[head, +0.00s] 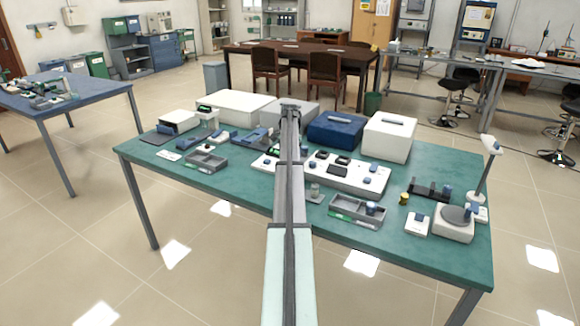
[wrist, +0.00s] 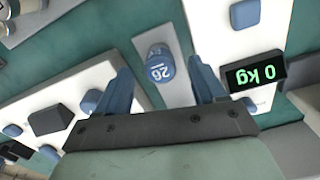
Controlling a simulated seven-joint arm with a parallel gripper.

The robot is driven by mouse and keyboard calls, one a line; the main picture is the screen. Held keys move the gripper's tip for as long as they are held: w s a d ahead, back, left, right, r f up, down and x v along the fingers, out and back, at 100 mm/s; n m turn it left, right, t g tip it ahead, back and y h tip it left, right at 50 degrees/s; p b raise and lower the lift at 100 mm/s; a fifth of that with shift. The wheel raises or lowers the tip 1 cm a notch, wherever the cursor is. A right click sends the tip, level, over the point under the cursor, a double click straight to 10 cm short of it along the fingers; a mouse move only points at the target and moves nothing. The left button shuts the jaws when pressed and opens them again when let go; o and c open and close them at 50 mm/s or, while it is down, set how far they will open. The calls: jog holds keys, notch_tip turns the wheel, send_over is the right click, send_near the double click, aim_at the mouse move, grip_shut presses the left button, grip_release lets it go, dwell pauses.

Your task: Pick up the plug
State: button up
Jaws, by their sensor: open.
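In the wrist view my gripper (wrist: 160,64) is open, with one blue finger on each side of a short round blue piece (wrist: 159,68) marked with figures that look like "26". I cannot tell for sure whether this piece is the plug. In the head view my arm reaches over the green table (head: 450,165), and the fingers are hidden by it.
A black display reading "0 kg" (wrist: 254,77) is close to the right finger. White panels with blue buttons (wrist: 93,101) lie around. On the table are a blue box (head: 336,131), a white box (head: 389,138), grey trays (head: 206,160) and a small yellow piece (head: 404,198).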

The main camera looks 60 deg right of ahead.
jog(key=shift+f, duration=1.6)
jog(key=shift+c, duration=0.3)
jog(key=c, duration=1.1)
